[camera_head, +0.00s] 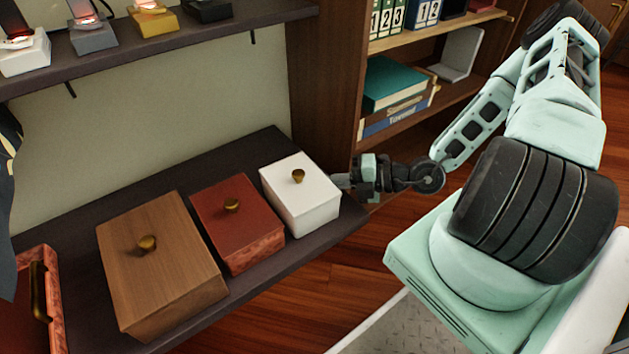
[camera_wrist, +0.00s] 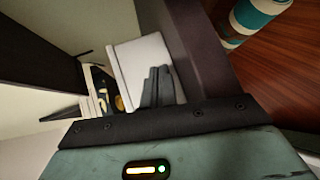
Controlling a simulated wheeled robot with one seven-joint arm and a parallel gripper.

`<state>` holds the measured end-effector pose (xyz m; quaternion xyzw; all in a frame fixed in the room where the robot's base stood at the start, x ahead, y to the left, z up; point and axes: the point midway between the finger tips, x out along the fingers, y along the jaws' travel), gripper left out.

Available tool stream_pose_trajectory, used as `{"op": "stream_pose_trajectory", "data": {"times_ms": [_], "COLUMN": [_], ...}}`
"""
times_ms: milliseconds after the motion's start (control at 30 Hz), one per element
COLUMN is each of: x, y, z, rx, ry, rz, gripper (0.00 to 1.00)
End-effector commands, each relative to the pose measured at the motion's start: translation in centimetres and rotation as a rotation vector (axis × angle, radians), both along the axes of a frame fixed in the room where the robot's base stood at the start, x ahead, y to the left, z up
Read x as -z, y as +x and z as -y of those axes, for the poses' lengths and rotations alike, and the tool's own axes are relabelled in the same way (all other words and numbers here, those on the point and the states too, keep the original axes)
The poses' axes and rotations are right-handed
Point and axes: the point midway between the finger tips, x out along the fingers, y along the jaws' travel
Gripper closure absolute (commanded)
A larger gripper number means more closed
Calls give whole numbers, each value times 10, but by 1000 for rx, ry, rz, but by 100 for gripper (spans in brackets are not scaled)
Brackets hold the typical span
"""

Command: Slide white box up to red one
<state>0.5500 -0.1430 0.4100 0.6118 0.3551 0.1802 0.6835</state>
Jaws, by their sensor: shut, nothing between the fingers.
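The white box (camera_head: 318,214) with a brass knob stands at the right end of the dark shelf. The red box (camera_head: 255,253), also with a brass knob, stands just to its left. A narrow dark strip shows between their tops; whether they touch lower down I cannot tell. My gripper (camera_head: 344,181) is shut and empty at the right side of the white box, with the fingertips at or very near its side wall. In the wrist view the dark fingers (camera_wrist: 160,88) overlap the white box (camera_wrist: 135,62), and contact is not certain.
A larger wooden box (camera_head: 175,285) stands left of the red one on the dark shelf (camera_head: 262,148). A red drawer-like piece (camera_head: 22,315) with a dark handle is at far left. A bookcase (camera_head: 325,75) stands behind my gripper.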

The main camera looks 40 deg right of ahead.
Motion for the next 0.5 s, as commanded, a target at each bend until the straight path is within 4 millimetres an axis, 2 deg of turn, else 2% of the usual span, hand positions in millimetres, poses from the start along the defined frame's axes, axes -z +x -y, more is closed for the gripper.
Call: {"op": "stream_pose_trajectory", "data": {"times_ms": [500], "x": [-1], "y": [10], "z": [35], "rx": [1], "ry": [-2], "rz": [-1], "gripper": [100]}}
